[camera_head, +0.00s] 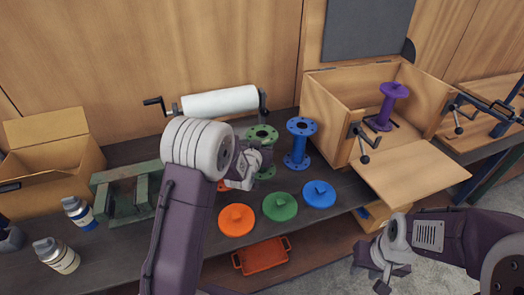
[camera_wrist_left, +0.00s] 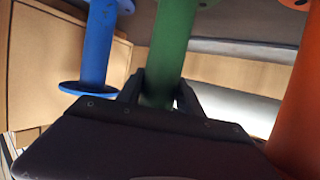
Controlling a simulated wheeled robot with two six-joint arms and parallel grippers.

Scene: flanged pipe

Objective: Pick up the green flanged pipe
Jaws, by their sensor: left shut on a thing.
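The green flanged pipe (camera_head: 262,134) stands upright on the dark workbench (camera_head: 330,222), partly hidden by my left gripper (camera_head: 256,164) in the head view. In the left wrist view my left gripper (camera_wrist_left: 160,92) has one finger on each side of the green pipe's shaft (camera_wrist_left: 172,45) and is shut on it. My right gripper (camera_head: 380,274) hangs low at the right, in front of the bench and away from the pipes. Its finger gap cannot be made out.
A blue flanged pipe (camera_head: 299,148) stands close to the right of the green one. An orange pipe (camera_wrist_left: 304,115) is on the other side, mostly hidden by my left arm. Orange (camera_head: 236,221), green (camera_head: 280,207) and blue (camera_head: 319,194) discs lie in front. A purple pipe (camera_head: 387,108) stands in the open wooden box (camera_head: 330,115).

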